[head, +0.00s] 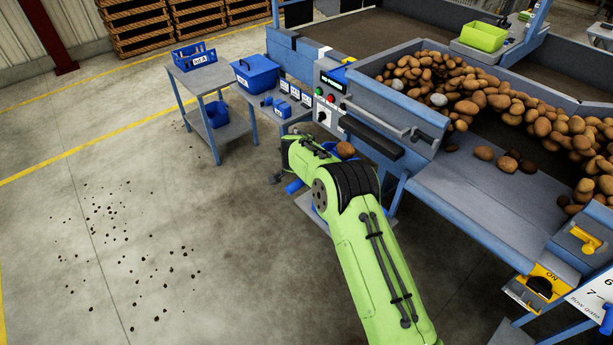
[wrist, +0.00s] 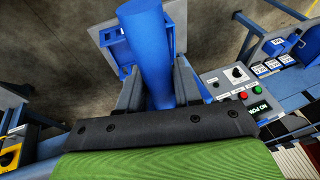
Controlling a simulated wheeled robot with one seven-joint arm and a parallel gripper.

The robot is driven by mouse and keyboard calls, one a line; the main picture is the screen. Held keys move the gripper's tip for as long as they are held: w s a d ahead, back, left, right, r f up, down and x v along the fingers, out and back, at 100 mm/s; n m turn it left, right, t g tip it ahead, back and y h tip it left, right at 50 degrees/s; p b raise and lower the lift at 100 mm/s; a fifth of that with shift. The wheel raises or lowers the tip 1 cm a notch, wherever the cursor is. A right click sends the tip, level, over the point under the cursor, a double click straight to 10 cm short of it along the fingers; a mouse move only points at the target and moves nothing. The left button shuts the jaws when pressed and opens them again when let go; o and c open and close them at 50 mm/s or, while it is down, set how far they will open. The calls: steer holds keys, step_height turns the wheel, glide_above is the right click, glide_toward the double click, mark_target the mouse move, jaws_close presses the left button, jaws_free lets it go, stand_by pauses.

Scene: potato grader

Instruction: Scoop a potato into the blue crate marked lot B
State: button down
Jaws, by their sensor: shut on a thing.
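My gripper (wrist: 158,92) is shut on a thick blue handle (wrist: 156,50), seen in the wrist view between the two grey fingers. I take it for the scoop's handle; a blue end of it (head: 293,187) shows beside my arm in the head view. The scoop's bowl is hidden. A brown potato (head: 345,150) shows just behind my arm; I cannot tell whether it lies in the scoop. A blue crate (wrist: 113,48) stands below the handle on a grey top; its marking is not visible. Another blue crate (head: 195,60) with a white label too small to read surely stands on the small table.
Many potatoes (head: 470,85) lie in the grader at right, with a few on its lower metal deck (head: 480,195). The control panel (head: 328,100) and a black padded bar (head: 370,135) are close to my gripper.

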step_height(320, 180, down, 28)
steer(key=b, duration=2.1)
steer(key=shift+r, duration=0.2)
steer(key=r+p, duration=0.1)
steer(key=r+g+y+p, duration=0.1)
steer(key=r, duration=0.1)
steer(key=d+r+g+y, duration=0.1)
steer(key=r, duration=0.1)
steer(key=shift+w+r+p, duration=0.25)
steer(key=shift+w+p, duration=0.1)
steer(key=shift+p, duration=0.05)
steer(key=shift+s+a+r+p, duration=0.15)
steer(key=shift+r+p, duration=0.85)
steer(key=shift+r, duration=1.4)
